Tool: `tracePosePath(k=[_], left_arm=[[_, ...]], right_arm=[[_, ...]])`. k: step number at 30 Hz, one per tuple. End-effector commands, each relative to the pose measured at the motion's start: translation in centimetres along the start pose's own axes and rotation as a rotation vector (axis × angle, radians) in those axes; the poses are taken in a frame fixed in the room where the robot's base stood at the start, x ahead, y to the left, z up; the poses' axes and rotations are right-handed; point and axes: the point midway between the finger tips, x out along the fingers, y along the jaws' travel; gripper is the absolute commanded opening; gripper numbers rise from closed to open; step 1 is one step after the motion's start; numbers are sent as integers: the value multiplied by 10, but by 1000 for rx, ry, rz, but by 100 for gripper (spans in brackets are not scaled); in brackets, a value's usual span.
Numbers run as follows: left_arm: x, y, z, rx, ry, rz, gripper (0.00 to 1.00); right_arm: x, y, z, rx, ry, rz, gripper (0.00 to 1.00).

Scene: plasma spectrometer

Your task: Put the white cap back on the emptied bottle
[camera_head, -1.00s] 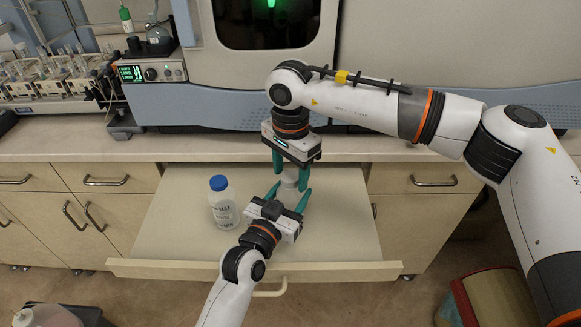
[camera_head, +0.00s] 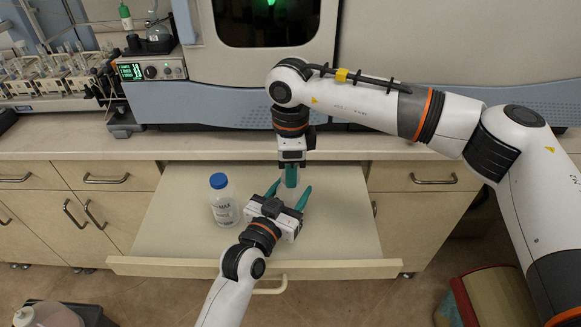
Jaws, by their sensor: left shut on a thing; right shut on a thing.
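My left gripper (camera_head: 288,191) reaches up from the bottom, its green fingers spread around the emptied bottle. The bottle is almost wholly hidden now behind the fingers of my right gripper (camera_head: 291,178). My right gripper points down from above, directly over the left fingertips. Its fingers are seen edge-on and are shut on the white cap, which they hide. I cannot tell whether the cap is seated on the bottle.
A clear labelled bottle with a blue cap (camera_head: 218,181) stands in the open drawer (camera_head: 165,235), left of my grippers. The drawer's right side is bare. The counter (camera_head: 220,147) and the spectrometer (camera_head: 210,100) lie behind.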

Motion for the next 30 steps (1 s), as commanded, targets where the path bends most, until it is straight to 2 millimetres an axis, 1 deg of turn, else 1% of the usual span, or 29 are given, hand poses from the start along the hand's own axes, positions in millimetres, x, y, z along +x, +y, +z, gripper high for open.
tracePosePath(k=[3, 4, 6, 8, 16, 20, 23, 30], left_arm=[[0, 0, 0, 0, 1, 0, 0], [0, 0, 0, 0, 1, 0, 0], [0, 0, 0, 0, 1, 0, 0], [0, 0, 0, 0, 1, 0, 0], [0, 0, 0, 0, 1, 0, 0], [0, 0, 0, 0, 1, 0, 0], [0, 0, 0, 0, 1, 0, 0], [0, 0, 0, 0, 1, 0, 0]], right_arm=[[0, 0, 0, -5, 0, 1, 6], [0, 0, 0, -6, 0, 1, 38], [0, 0, 0, -6, 0, 1, 50], [0, 0, 0, -7, 0, 1, 59], [-1, 0, 0, -8, 0, 1, 59], [-10, 1, 0, -7, 0, 2, 59], [-26, 1, 0, -8, 2, 5, 59], [-78, 1, 0, -7, 0, 4, 59]])
